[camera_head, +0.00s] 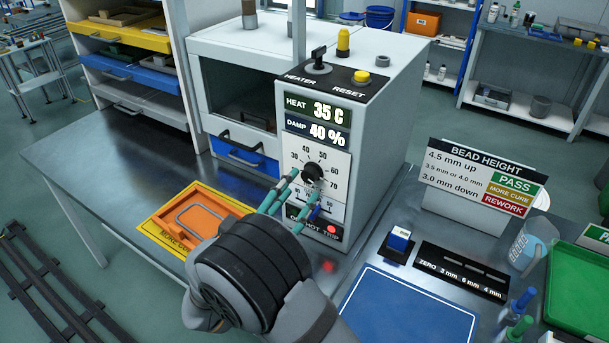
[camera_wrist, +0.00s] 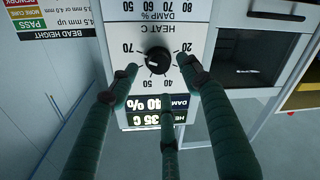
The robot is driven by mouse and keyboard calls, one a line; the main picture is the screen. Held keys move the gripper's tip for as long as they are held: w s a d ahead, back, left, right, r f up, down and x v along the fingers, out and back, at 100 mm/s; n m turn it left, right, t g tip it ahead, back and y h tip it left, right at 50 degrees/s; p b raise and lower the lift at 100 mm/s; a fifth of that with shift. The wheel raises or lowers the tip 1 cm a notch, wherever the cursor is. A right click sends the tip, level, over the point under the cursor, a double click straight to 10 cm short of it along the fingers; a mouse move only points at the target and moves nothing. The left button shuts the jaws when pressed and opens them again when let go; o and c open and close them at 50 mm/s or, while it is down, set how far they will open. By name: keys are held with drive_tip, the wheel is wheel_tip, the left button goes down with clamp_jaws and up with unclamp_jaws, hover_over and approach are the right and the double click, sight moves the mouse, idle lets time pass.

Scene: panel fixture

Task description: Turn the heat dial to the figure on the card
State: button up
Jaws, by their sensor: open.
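The heat dial (camera_head: 313,172) is a black round knob on the white scale of the oven's front panel; it also shows, upside down, in the wrist view (camera_wrist: 157,60). I cannot read its pointer surely. The heat readout (camera_head: 328,112) says 35 C. My gripper (camera_head: 303,182) is open, its green fingers reaching toward the dial. In the wrist view my gripper (camera_wrist: 158,68) has fingertips on both sides of the knob, and I cannot tell whether they touch it. A bead height card (camera_head: 485,178) shows millimetre figures with PASS, MORE CURE and REWORK; I see no heat figure on it.
The damp readout (camera_head: 317,132) says 40 %. The lower scale is partly hidden by my fingers. A heater switch (camera_head: 319,58) and yellow reset button (camera_head: 361,77) sit on top. An orange tray (camera_head: 205,195) lies left, a blue mat (camera_head: 410,310) right.

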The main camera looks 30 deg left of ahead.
sight(306, 176)
drive_tip(key=w, duration=0.3)
drive_tip(key=w+p, duration=0.1)
drive_tip(key=shift+w+a, duration=0.3)
drive_tip(key=shift+w, duration=0.1)
drive_tip(key=shift+r, duration=0.1)
drive_tip(key=c, duration=1.1)
